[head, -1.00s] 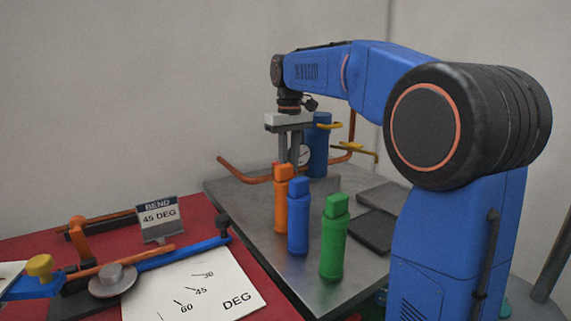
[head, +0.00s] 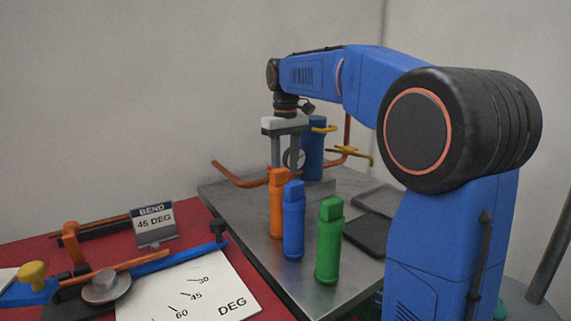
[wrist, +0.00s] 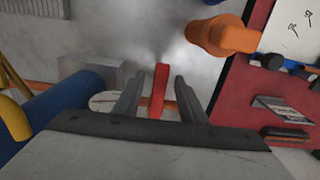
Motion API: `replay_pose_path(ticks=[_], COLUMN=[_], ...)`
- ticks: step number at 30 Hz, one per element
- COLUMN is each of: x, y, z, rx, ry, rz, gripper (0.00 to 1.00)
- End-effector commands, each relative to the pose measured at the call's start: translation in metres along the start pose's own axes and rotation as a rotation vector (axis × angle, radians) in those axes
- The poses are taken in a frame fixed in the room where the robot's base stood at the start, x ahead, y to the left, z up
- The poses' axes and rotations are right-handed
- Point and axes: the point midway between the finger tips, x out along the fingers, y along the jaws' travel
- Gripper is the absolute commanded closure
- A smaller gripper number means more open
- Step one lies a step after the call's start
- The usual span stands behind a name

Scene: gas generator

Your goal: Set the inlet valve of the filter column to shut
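The filter column is a blue cylinder (head: 313,160) at the back of the steel bench; it also shows at the left of the wrist view (wrist: 55,115). A yellow handle (head: 323,128) sits by its top, and another yellow handle (head: 350,152) is on the orange pipe to its right. In the wrist view a red lever (wrist: 161,88) stands between the fingers of my gripper (wrist: 158,92), with a gap on each side. My gripper (head: 288,160) is open, pointing down in front of the column. I cannot tell which handle belongs to the inlet valve.
An orange bottle (head: 278,206), a blue bottle (head: 293,225) and a green bottle (head: 329,245) stand on the bench (head: 232,205) near my gripper. A round gauge (head: 294,158) is behind the fingers. A red table (head: 190,225) with a bending tool lies left.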

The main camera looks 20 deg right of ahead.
Motion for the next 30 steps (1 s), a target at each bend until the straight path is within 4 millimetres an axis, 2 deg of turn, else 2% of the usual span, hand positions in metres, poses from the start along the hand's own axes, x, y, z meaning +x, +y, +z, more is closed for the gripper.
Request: replay_pose_path(ticks=[5, 8, 24, 30], x=[-0.009, -0.023, -0.130, -0.159], y=[0.000, 0.000, 0.001, 0.001], z=[0.000, -0.001, -0.001, -0.001], rx=[0.000, 0.000, 0.000, 0.000], ry=[0.000, 0.002, 0.002, 0.002], rz=[0.000, 0.000, 0.001, 0.001], gripper=[0.62, 0.62, 0.62, 0.62])
